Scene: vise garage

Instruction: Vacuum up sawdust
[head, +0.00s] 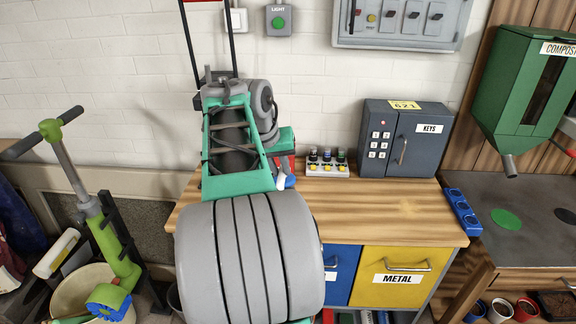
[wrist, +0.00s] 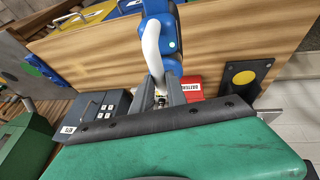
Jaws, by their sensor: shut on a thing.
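My gripper (wrist: 164,92) is shut on a blue and white tool (wrist: 172,45), probably the handheld vacuum, over the wooden workbench (head: 365,222). The tool reaches away from the fingers in the wrist view, and its far end is cut off by the top edge. In the head view my arm hides most of the gripper and tool; only small blue and white parts show beside the arm. A faint yellowish patch, likely sawdust (head: 407,206), lies on the bench top in front of the key safe. I cannot make it out in the wrist view.
The grey key safe (head: 378,138) stands at the bench's back, with a small rack of bottles (head: 327,165) to its left. A red box labelled battery (wrist: 193,86) is near the fingers. A green compost bin (head: 522,85) hangs at right. The bench's front right is clear.

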